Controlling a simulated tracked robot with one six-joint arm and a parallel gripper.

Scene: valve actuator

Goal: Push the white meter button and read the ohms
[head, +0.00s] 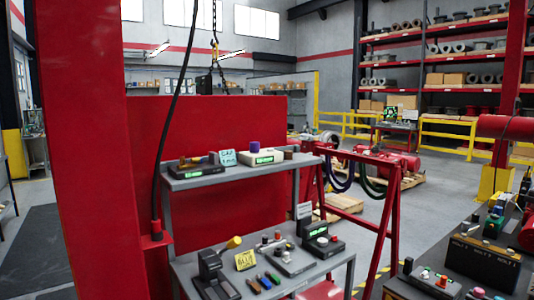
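Several small meter-like devices show in the head view, and I cannot tell which one is the ohm meter. A pale box with a green display (264,158) sits on the upper shelf. A dark box (435,281) with small red and pale buttons is at the lower right. The displays are too small to read. My gripper is not in view.
The grey two-level bench (190,180) stands in front of a red panel (215,125). A lever device (212,272) and a yellow tag (245,260) are on its lower top. A red frame (385,215) with hanging hoses stands to the right. Floor beyond is partly clear.

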